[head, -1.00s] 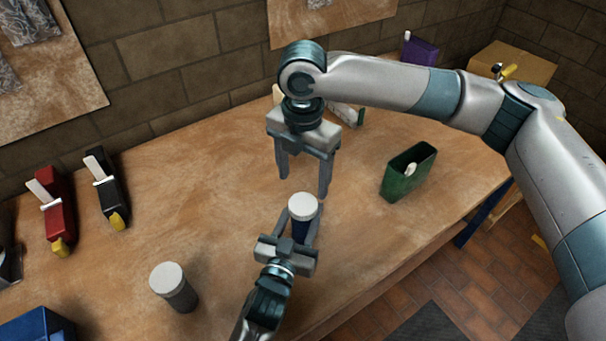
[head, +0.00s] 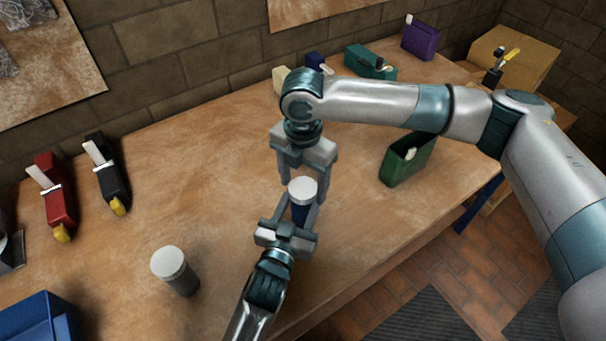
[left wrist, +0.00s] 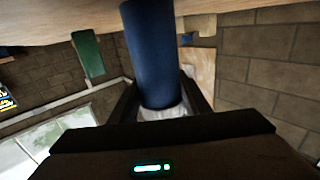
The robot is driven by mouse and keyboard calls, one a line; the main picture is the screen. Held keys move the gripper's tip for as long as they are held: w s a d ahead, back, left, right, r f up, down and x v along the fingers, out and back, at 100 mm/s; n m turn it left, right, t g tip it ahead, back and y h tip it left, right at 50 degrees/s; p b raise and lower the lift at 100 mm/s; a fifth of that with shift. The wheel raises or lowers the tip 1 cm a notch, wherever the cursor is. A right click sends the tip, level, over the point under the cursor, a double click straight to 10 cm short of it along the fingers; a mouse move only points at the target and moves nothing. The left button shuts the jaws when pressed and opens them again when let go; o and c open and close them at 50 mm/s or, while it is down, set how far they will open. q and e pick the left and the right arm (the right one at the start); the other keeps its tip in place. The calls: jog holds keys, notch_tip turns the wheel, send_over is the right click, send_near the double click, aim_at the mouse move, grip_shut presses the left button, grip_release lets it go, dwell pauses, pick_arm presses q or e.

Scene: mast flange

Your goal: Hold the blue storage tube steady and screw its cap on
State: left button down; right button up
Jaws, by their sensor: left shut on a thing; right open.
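The blue storage tube (head: 300,214) stands upright in my left gripper (head: 299,218), whose fingers are shut on its sides. The tube also shows large in the left wrist view (left wrist: 150,55). A white cap (head: 302,189) sits on the tube's top end; whether it is threaded tight cannot be seen. The cap's pale edge (left wrist: 162,113) shows in the left wrist view. My right gripper (head: 304,182) points down over the tube, open, with its fingers around the cap's sides. I cannot tell whether they touch it.
A grey tube with a pale lid (head: 175,270) stands at the front left of the workbench (head: 215,205). A green open bin (head: 407,160) is to the right. Red (head: 55,205) and black (head: 107,177) holders stand at the left, and a blue bin (head: 40,322) at the lower left.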

jog(key=shift+f, duration=0.1)
jog(key=shift+c, duration=0.6)
jog(key=c, duration=1)
jog(key=m, duration=0.7)
jog(key=shift+m, duration=0.3)
jog(key=m, duration=0.7)
jog(key=o, duration=1.2)
jog(key=shift+r, duration=2.25)
